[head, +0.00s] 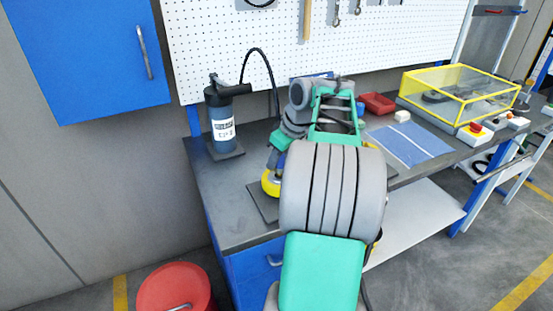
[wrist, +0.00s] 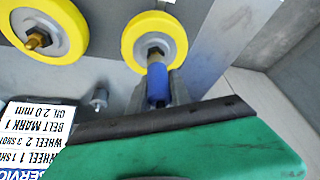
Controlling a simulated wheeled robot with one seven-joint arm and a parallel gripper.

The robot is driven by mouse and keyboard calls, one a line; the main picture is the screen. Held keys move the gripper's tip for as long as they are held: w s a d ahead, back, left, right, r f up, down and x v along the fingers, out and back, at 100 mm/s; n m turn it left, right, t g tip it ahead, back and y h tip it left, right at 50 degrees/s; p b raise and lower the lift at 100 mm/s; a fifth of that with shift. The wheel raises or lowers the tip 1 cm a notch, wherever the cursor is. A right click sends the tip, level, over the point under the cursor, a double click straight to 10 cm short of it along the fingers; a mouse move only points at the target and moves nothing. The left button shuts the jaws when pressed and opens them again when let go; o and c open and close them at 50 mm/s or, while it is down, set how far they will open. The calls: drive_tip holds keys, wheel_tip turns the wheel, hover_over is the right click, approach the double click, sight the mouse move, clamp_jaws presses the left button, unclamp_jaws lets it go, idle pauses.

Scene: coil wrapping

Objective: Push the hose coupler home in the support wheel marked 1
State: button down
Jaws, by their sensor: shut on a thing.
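The blue hose coupler (wrist: 158,85) is between the grey fingers of my gripper (wrist: 160,93), which is shut on it. Its front end points at the brass fitting in the grey hub of a yellow-rimmed support wheel (wrist: 176,34). The tip overlaps the hub in the wrist view; I cannot tell whether it is seated. A second, larger yellow wheel (wrist: 78,45) with a brass fitting is at the upper left. I see no number on either wheel. In the head view, one yellow wheel (head: 269,184) shows beside my arm, which hides my gripper and the coupler.
A printed service card (wrist: 40,135) lies at the lower left, beside a small metal stud (wrist: 99,98). A dark pump bottle (head: 221,120) with a black hose stands on the bench (head: 215,190). A blue mat (head: 410,143), red bin (head: 377,103) and yellow-framed cover (head: 460,90) are to the right.

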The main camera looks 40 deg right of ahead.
drive_tip(key=shift+f, duration=0.35)
drive_tip(key=c, duration=1.1)
unclamp_jaws()
drive_tip(key=shift+r, duration=0.1)
drive_tip(key=p+v, duration=0.1)
drive_tip(key=v, duration=0.6)
drive_tip(key=shift+r, duration=0.35)
drive_tip(key=shift+s, duration=0.1)
